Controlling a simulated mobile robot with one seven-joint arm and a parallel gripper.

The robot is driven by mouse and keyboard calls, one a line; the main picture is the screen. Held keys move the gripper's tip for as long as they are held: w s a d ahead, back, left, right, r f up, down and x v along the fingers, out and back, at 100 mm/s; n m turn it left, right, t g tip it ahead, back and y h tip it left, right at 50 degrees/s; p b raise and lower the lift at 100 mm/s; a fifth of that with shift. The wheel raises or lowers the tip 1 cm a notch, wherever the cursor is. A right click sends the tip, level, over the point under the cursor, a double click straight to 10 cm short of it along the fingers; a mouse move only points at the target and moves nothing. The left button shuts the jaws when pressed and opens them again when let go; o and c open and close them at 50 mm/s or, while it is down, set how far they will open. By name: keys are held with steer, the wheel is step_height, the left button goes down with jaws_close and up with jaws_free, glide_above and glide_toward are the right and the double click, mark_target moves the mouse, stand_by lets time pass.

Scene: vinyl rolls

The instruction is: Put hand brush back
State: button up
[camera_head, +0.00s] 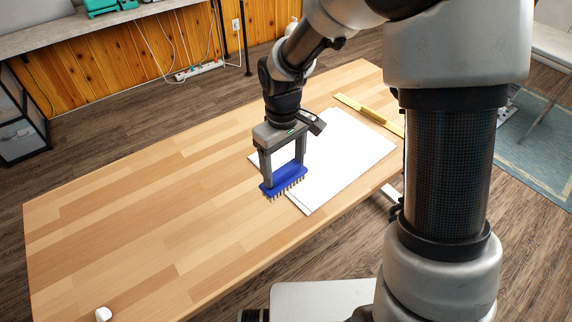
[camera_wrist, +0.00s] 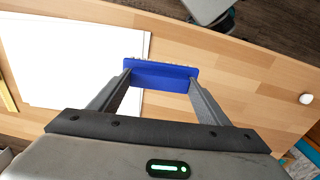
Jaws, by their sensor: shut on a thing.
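The hand brush (camera_head: 284,180) is blue with pale bristles pointing down toward the table. My gripper (camera_head: 282,172) is shut on it, with one finger at each end of the brush. In the head view the brush is over the wooden table (camera_head: 130,200), at the left edge of the white sheets; I cannot tell whether the bristles touch the surface. In the wrist view the brush (camera_wrist: 160,76) lies between the two fingertips, and its bristles show along the far edge.
White sheets (camera_head: 345,155) lie stacked on the table. A yellow strip (camera_head: 362,110) lies behind them near the far right edge. A small white object (camera_head: 103,314) sits at the near left corner. The table's left and middle are clear.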

mark_target(284, 184)
stand_by(0.3)
steer(key=shift+f+b, duration=2.45)
steer(key=shift+f, duration=1.05)
steer(key=shift+f+b, duration=0.35)
steer(key=shift+f, duration=0.1)
steer(key=shift+f+b, duration=0.45)
steer(key=shift+f, duration=0.25)
steer(key=shift+f, duration=0.2)
steer(key=shift+f+b, duration=0.45)
steer(key=shift+f, duration=0.05)
